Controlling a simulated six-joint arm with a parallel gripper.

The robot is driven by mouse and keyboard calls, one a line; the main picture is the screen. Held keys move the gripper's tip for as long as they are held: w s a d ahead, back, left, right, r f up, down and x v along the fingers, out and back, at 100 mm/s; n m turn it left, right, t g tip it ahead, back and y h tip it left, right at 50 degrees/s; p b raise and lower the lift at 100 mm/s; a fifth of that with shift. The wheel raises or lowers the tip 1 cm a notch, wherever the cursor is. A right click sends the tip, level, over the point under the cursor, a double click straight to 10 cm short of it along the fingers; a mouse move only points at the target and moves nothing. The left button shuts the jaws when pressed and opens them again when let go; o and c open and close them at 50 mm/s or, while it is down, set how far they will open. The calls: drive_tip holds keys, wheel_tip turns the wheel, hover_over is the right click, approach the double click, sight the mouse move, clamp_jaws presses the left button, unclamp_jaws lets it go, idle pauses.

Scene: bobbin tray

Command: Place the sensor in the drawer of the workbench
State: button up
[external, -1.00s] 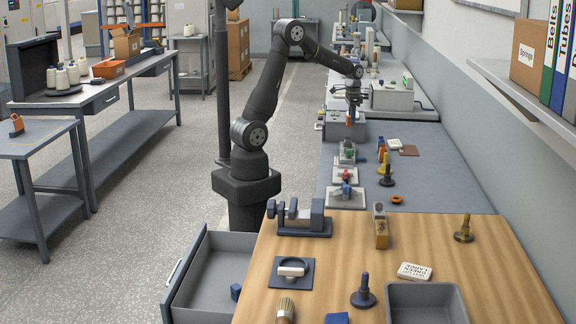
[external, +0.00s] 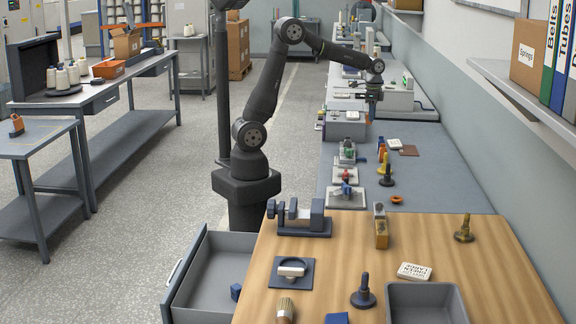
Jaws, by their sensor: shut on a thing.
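My gripper (external: 372,103) is above the far part of the grey bench, beside the pale machine. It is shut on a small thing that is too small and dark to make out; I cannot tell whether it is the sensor. The drawer (external: 213,262) is pulled open at the left side of the wooden workbench (external: 440,255). A small blue block (external: 235,292) lies inside it, and the rest of its visible floor is bare. I cannot pick out the sensor for certain among the small parts.
Several small fixtures (external: 346,196) line the grey bench's left edge. A grey vise (external: 300,222), a blue plate with a ring (external: 291,273), a brush (external: 285,309), a dark peg (external: 363,291) and an empty-looking grey tray (external: 388,300) stand on the wooden top.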

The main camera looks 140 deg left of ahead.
drive_tip(key=w+d+m, duration=1.3)
drive_tip(key=w+d, duration=1.6)
drive_tip(key=d+m, duration=0.4)
drive_tip(key=d, duration=0.8)
drive_tip(key=d+m, duration=0.4)
drive_tip(key=d, duration=0.9)
drive_tip(key=d+m, duration=0.4)
drive_tip(key=d, duration=0.9)
drive_tip(key=shift+w+d, duration=0.1)
drive_tip(key=shift+d, duration=0.15)
drive_tip(key=s+d+m, duration=0.4)
drive_tip(key=s+d, duration=0.3)
drive_tip(key=d, duration=0.3)
drive_tip(key=s+d+m, duration=0.4)
drive_tip(key=s+d, duration=0.4)
drive_tip(key=d, duration=0.2)
wheel_tip(320, 180, down, 15)
drive_tip(key=w+a+f, duration=0.1)
drive_tip(key=w+f, duration=0.1)
drive_tip(key=w, duration=0.1)
drive_tip(key=w+a+f, duration=0.2)
drive_tip(key=w, duration=0.1)
drive_tip(key=w+a+f, duration=0.2)
drive_tip(key=w, duration=0.2)
drive_tip(key=shift+w+f, duration=0.1)
drive_tip(key=shift+f, duration=0.1)
drive_tip(key=shift+w+a+f, duration=0.1)
drive_tip(key=shift+w+f, duration=0.25)
drive_tip(key=shift+w, duration=0.05)
drive_tip(key=shift+f, duration=1.9)
